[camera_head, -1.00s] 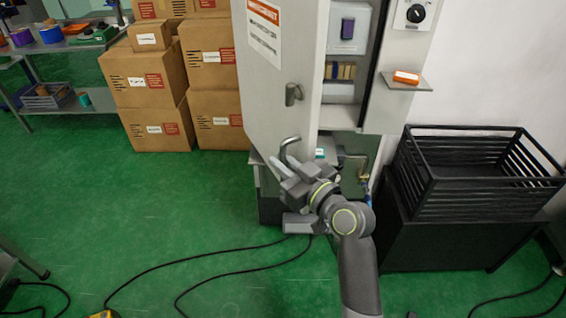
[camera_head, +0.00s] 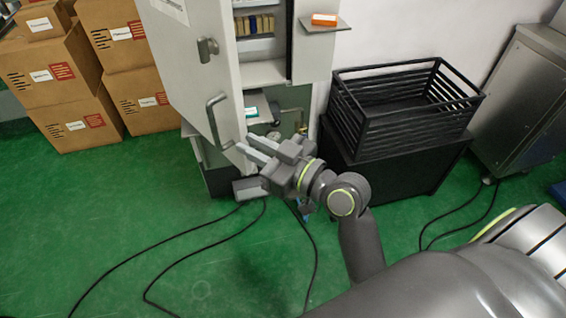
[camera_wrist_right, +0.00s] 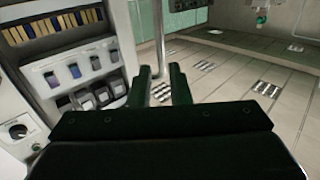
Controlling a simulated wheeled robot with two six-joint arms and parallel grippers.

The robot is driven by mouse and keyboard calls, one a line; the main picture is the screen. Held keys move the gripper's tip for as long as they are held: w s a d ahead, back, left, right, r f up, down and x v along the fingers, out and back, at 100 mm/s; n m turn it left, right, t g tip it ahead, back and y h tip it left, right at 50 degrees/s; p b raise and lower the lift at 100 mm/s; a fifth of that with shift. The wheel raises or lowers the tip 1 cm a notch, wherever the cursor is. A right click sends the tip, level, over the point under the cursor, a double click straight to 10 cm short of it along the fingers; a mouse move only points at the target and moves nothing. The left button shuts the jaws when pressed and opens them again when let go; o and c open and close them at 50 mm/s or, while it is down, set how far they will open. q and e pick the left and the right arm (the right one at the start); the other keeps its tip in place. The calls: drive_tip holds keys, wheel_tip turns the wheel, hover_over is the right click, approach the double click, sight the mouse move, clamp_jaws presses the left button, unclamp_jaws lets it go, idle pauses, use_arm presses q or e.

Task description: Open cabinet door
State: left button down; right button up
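The grey cabinet door (camera_head: 180,75) stands ajar, with its bar handle (camera_head: 215,120) and a latch (camera_head: 207,48) on its outer face. The cabinet (camera_head: 311,50) interior shows past the door's free edge. My right gripper (camera_head: 256,152) is beside the lower part of that edge, right of and below the handle, apart from it. In the right wrist view its two dark fingers (camera_wrist_right: 163,85) are apart, with a thin vertical bar or edge beyond the gap. I cannot tell whether they touch the door. My left gripper is out of view.
Cardboard boxes (camera_head: 65,85) are stacked at left. A black slatted crate (camera_head: 395,105) sits on a dark stand right of the cabinet. A metal cabinet (camera_head: 520,100) stands at far right. Cables cross the green floor (camera_head: 120,215), otherwise open in front.

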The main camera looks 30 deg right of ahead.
drive_tip(key=v, duration=0.6)
drive_tip(key=shift+s+d+p, duration=0.2)
drive_tip(key=shift+s+p, duration=0.15)
drive_tip(key=shift+p, duration=0.05)
